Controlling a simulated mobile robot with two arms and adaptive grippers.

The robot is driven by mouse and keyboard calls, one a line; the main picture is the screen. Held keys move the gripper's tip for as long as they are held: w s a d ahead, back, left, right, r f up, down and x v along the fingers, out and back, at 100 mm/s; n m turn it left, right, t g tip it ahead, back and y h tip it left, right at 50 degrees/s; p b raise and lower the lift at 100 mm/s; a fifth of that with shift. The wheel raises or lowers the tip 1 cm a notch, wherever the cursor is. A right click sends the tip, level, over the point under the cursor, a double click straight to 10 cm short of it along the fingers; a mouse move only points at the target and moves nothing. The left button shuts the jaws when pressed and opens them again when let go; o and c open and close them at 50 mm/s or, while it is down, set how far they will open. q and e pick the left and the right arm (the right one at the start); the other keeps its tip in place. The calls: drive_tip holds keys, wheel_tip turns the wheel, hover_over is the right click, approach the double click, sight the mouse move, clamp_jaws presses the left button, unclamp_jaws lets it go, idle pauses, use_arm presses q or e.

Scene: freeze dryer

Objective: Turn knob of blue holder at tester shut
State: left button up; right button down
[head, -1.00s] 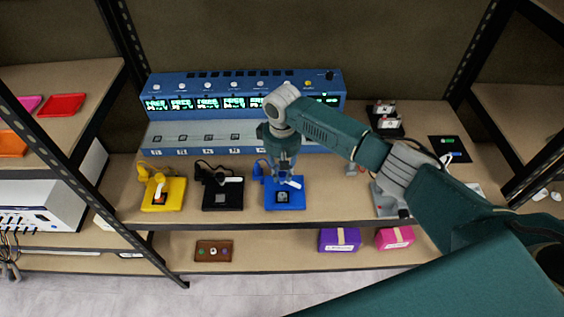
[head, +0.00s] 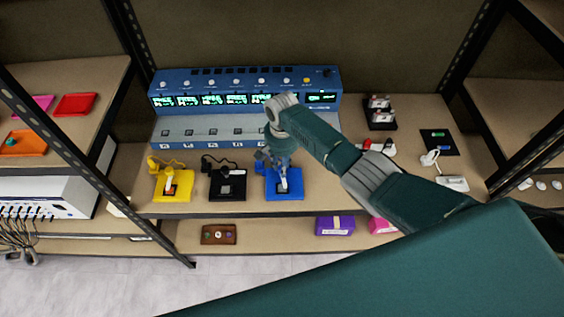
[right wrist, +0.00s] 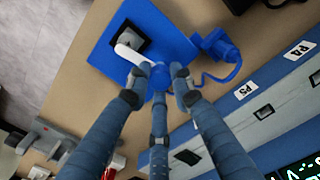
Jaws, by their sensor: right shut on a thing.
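The blue holder (head: 297,192) lies on the shelf in front of the tester (head: 206,130). My right gripper (head: 278,165) is above its rear part. In the right wrist view the holder's blue plate (right wrist: 102,52) shows with a dark square socket (right wrist: 132,36). The round blue knob (right wrist: 158,74) sits between the fingertips of my right gripper (right wrist: 160,80), which is shut on it. A white lever (right wrist: 131,54) runs from the knob, and its tip overlaps the socket's edge. In the head view the lever (head: 284,181) points forward over the socket. My left gripper is out of view.
A black holder (head: 226,192) and a yellow holder (head: 184,193) stand left of the blue one. Cables run behind them toward the tester. Small devices (head: 380,113) stand on the right of the shelf. A black rack post (head: 125,185) bounds the left side.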

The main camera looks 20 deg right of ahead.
drive_tip(key=shift+s+f+m, duration=0.1)
drive_tip(key=shift+s+m, duration=0.15)
drive_tip(key=shift+m, duration=0.35)
drive_tip(key=shift+a+p, duration=0.1)
drive_tip(key=shift+p, duration=0.2)
drive_tip(key=c, duration=1.5)
unclamp_jaws()
drive_tip(key=shift+w, duration=0.15)
drive_tip(key=shift+r, duration=0.4)
wheel_tip(320, 180, up, 11)
drive_tip(key=shift+r, duration=0.2)
